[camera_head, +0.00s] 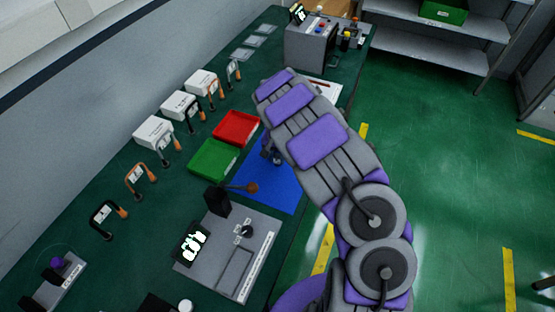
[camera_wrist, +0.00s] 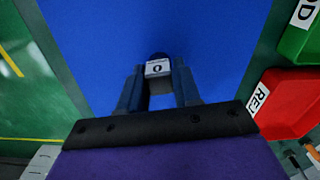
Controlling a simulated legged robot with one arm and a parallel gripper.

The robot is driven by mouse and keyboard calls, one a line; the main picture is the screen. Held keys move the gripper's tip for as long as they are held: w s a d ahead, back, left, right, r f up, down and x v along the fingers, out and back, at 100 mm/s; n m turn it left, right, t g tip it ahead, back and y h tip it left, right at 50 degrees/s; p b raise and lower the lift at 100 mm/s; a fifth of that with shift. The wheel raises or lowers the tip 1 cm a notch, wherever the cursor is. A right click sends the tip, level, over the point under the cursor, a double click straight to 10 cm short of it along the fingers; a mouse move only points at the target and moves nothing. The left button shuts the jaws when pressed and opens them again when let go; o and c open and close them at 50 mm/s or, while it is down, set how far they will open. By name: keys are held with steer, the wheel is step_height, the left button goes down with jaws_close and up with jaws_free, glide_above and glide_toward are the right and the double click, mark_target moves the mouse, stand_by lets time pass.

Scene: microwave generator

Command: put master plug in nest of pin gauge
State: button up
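In the wrist view, a small block with a white label marked "0" and a dark round top (camera_wrist: 158,68), apparently the master plug, sits between the fingertips of my gripper (camera_wrist: 159,76). Both fingers close in on its sides, with the blue mat behind it. I cannot tell whether it touches the mat. In the head view my gripper (camera_head: 271,150) is over the mat's far part, mostly hidden by my arm, and the plug does not show. A grey gauge plate (camera_head: 258,222) with a lit display (camera_head: 191,243) and a dark upright block (camera_head: 217,201) lies nearer; which part is the nest is unclear.
The blue mat (camera_head: 263,190) lies beside a green tray (camera_head: 213,160) and a red tray (camera_head: 237,128). Several orange-handled gauges and white boxes (camera_head: 153,132) line the wall side. A grey control box (camera_head: 309,43) stands at the far end. Floor right of the table is open.

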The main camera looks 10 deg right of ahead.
jaws_close()
steer(key=shift+r, duration=0.1)
